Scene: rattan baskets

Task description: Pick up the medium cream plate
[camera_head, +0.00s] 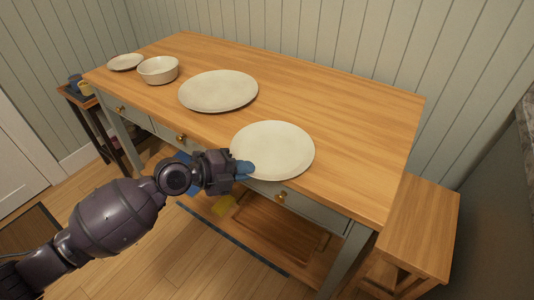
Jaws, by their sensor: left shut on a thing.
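A round cream plate (275,148) is at the front edge of the wooden table, and its near left rim reaches to about the table edge. My left gripper (243,170) comes in from the left and is shut on that rim, with its blue fingertips at the plate's edge. The plate looks nearly level; I cannot tell whether it touches the tabletop. A larger-looking cream plate (218,91) lies farther back on the table, apart from the held one. A small cream plate (125,62) lies at the far left corner. My right gripper is not in view.
A cream bowl (158,76) stands between the small and large plates. The right part of the wooden table (350,110) is clear. A wooden bench (420,225) is at the right, and a small side stand (88,115) with cups is at the left.

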